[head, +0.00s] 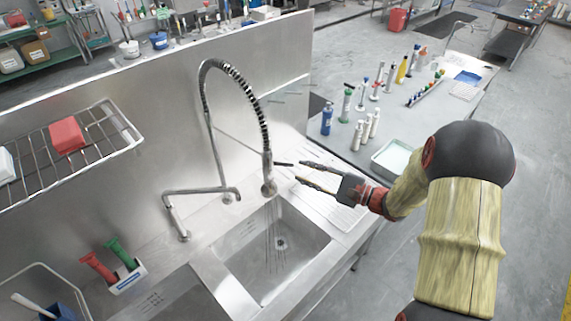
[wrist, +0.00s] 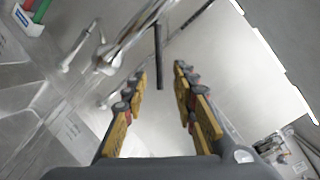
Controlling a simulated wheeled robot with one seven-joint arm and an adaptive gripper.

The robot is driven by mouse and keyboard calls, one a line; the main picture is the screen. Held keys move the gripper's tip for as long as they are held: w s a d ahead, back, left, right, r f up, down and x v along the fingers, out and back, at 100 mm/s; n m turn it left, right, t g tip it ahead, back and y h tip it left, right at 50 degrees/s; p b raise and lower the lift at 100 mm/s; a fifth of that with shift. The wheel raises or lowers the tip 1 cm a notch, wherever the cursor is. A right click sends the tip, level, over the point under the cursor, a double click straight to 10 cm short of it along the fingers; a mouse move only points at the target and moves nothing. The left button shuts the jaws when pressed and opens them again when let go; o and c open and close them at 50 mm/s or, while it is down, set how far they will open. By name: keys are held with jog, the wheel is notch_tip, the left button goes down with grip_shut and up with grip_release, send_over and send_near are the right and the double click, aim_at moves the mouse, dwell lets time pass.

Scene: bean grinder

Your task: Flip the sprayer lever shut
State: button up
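The sprayer head (head: 268,178) hangs from a coiled hose over the sink, and thin streams of water (head: 271,235) fall below it. Its dark lever (head: 283,164) sticks out to the right, toward my gripper. My gripper (head: 299,172) is open, to the right of the sprayer, with its fingers pointing at it. In the wrist view the lever (wrist: 158,58) reaches down to the gap between the open fingertips (wrist: 160,74). No contact with either finger shows. The metal sprayer (wrist: 118,52) is beyond the fingertips, left of the lever.
The steel sink (head: 280,262) lies below, with a faucet arm (head: 200,191) on its left. A tall splash wall (head: 150,110) stands behind. Bottles (head: 327,118) and a white tray (head: 392,160) stand on the counter to the right. A wire rack (head: 100,150) is at the left.

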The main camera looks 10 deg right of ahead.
aim_at(287, 165)
jog(key=p+x, duration=0.1)
jog(key=x, duration=0.6)
jog(key=shift+w+a, duration=0.15)
jog(key=shift+c, duration=0.3)
grip_shut()
dwell(0.5)
